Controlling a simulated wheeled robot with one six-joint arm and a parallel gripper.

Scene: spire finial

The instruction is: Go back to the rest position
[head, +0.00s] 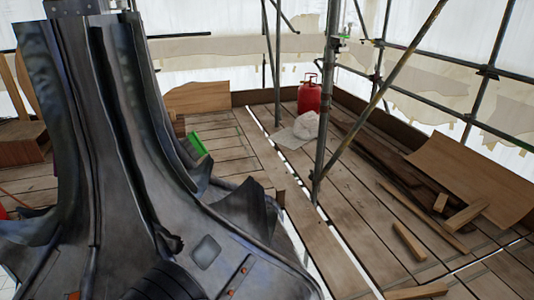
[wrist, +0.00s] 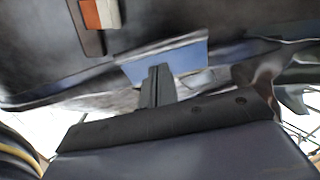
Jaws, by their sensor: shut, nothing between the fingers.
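My gripper (wrist: 156,86) shows in the wrist view, its two dark fingers together and empty. They point up the picture towards a dark grey metal surface with a flat blue-grey patch (wrist: 185,58) on it. I cannot tell whether the fingertips touch the patch or stand clear of it. In the head view the large dark, ribbed spire (head: 100,140) fills the left side and flares out at its foot. A small blue-grey patch (head: 206,251) shows on the flared part. I cannot make out my gripper in the head view.
An orange and white block (wrist: 100,13) is at the wrist view's top left. In the head view, scaffold poles (head: 328,90) stand right of the spire. A red canister (head: 309,96), a pale sack (head: 305,126) and loose timber (head: 410,241) sit on the plank deck (head: 345,195).

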